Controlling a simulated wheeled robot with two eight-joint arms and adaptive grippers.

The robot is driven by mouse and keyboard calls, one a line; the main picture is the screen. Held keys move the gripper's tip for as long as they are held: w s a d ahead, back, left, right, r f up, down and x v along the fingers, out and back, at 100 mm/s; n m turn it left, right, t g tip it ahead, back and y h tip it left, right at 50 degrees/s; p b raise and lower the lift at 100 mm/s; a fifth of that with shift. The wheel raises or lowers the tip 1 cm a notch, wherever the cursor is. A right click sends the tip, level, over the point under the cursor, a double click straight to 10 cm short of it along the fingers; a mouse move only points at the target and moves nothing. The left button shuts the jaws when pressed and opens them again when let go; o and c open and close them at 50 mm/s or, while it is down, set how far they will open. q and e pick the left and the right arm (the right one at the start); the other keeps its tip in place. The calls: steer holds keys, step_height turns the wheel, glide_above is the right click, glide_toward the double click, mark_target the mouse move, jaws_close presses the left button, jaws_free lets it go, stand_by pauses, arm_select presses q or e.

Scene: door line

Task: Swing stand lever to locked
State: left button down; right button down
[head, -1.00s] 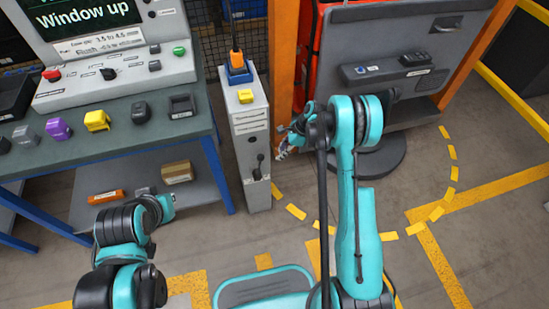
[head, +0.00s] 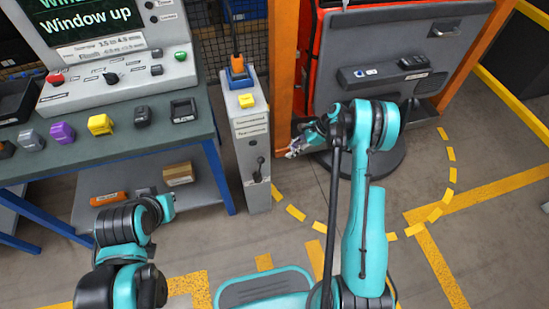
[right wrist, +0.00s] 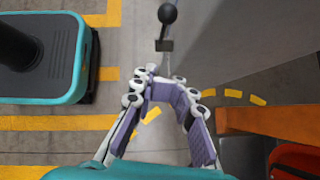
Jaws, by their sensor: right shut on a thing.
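The stand lever (head: 260,166), with a black ball knob, sits low on the front of the grey stand (head: 257,193). In the right wrist view the lever (right wrist: 166,28) shows at the top, beyond the fingers, its knob uppermost. My right gripper (head: 298,149) is to the right of the stand, apart from the lever. In the right wrist view its purple-padded fingers (right wrist: 163,92) show from behind. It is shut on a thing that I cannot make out. My left arm shows at lower left, but I see no left gripper.
A yellow button (head: 246,101) and a blue-and-orange plug (head: 238,72) are on top of the stand. A workbench (head: 110,160) stands to the left. A grey machine door (head: 395,50) in an orange frame stands behind my right arm. Open floor lies in front.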

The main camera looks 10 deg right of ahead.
steer(key=d, duration=0.1)
steer(key=d+y, duration=0.1)
steer(key=s+d+f+y, duration=0.1)
steer(key=shift+t, duration=0.4)
steer(key=shift+a+f, duration=0.1)
steer(key=shift+f, duration=0.05)
steer(key=b, duration=0.5)
glide_toward(259, 168)
steer(key=shift+s+d+f+x, duration=0.2)
steer(key=shift+s+f+x, duration=0.1)
steer(key=shift+x, duration=1.9)
steer(key=shift+w, duration=0.55)
